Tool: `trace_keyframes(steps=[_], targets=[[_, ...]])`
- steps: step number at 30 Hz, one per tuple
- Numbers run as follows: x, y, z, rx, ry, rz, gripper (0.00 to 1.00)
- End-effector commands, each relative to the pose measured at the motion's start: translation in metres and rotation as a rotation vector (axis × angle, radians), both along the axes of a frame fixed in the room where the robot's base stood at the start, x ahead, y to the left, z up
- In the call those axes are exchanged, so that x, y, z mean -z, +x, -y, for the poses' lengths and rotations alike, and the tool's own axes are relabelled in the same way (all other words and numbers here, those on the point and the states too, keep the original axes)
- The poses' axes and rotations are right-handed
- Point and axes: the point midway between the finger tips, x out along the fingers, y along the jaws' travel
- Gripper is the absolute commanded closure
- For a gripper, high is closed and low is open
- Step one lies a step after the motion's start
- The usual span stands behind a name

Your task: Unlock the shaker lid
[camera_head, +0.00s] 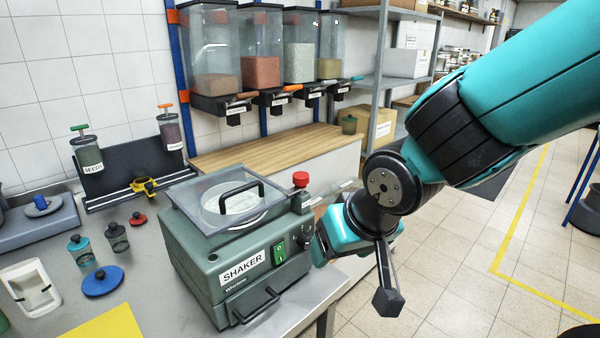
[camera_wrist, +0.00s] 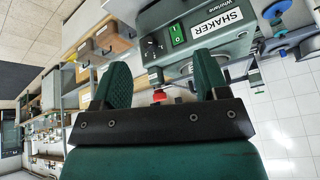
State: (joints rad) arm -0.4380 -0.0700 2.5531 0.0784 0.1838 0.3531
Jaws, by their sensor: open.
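The grey-green shaker (camera_head: 225,270) stands on the bench, labelled SHAKER, with a green switch on its front. Its clear lid (camera_head: 190,200) with a black handle lies flat over the top. A red knob (camera_head: 301,178) stands upright at the lid's right side. My gripper (camera_head: 325,240) is beside the shaker's right side, lower than the knob. In the wrist view my gripper (camera_wrist: 160,75) is open and empty. The shaker (camera_wrist: 195,45) lies beyond.
Small jars (camera_head: 80,250), a blue round lid (camera_head: 103,281) and a white holder (camera_head: 30,288) lie left of the shaker. A black rack (camera_head: 128,165) and several hoppers (camera_head: 260,60) are behind. A wooden counter (camera_head: 262,145) runs behind the shaker.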

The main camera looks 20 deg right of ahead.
Motion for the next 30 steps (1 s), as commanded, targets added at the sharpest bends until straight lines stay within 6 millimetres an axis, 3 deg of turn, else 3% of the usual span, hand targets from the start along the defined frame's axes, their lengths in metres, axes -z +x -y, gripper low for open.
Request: trace_keyframes(steps=[3, 6, 9, 19, 30], targets=[[-0.008, 0.05, 0.016, 0.158, -0.069, 0.249, 0.33], [-0.025, 0.08, 0.02, 0.2, -0.094, 0.455, 0.33], [-0.041, 0.096, 0.016, 0.193, -0.098, 0.604, 0.33], [-0.058, 0.113, 0.011, 0.175, -0.098, 0.71, 0.33], [-0.045, 0.14, 0.014, 0.174, -0.096, 0.704, 0.33]])
